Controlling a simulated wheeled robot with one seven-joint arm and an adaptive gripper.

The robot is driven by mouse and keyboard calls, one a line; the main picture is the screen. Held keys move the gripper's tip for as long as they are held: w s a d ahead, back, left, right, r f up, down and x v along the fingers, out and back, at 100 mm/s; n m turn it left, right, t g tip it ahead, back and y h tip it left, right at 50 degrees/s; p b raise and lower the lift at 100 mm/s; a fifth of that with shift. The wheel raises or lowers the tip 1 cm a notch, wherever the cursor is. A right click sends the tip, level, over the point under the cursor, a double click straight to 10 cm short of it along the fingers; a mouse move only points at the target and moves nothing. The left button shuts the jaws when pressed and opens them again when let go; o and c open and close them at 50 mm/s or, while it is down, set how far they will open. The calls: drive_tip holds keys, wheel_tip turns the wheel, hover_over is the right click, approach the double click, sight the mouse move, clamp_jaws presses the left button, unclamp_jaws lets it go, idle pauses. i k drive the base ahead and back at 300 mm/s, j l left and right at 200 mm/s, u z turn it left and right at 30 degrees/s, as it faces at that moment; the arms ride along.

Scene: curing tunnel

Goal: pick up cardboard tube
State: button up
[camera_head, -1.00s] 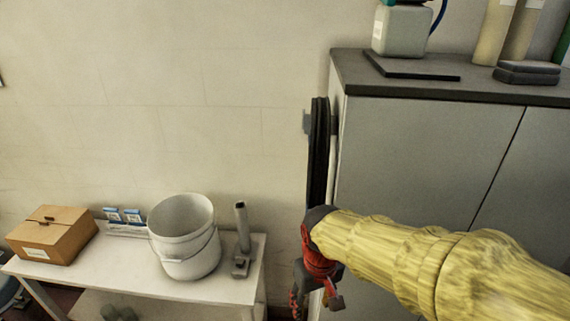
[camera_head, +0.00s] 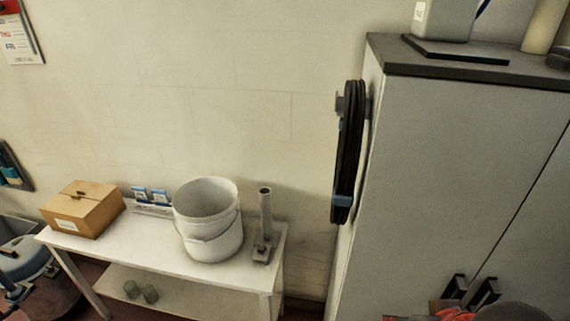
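A tan upright cylinder (camera_head: 543,25), which looks like the cardboard tube, stands on top of the grey cabinet at the upper right. Its top is cut off by the frame edge. A grey upright tube on a small base (camera_head: 265,215) stands at the right end of the white table; I cannot tell its material. My gripper (camera_head: 440,314) shows only as a red and dark part at the bottom edge, in front of the cabinet and well below its top. Its fingers are mostly cut off, so I cannot tell whether it is open or shut.
The grey cabinet (camera_head: 455,180) fills the right, with a pale container (camera_head: 443,18) and a dark flat slab (camera_head: 455,50) on top. A black coil (camera_head: 348,150) hangs at its side. The white table (camera_head: 150,232) bears a bucket (camera_head: 208,225) and a cardboard box (camera_head: 82,209).

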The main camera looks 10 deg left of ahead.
sight(265, 202)
drive_tip(key=i+j+u, duration=0.45)
drive_tip(key=i+j, duration=0.25)
drive_tip(key=j, duration=0.15)
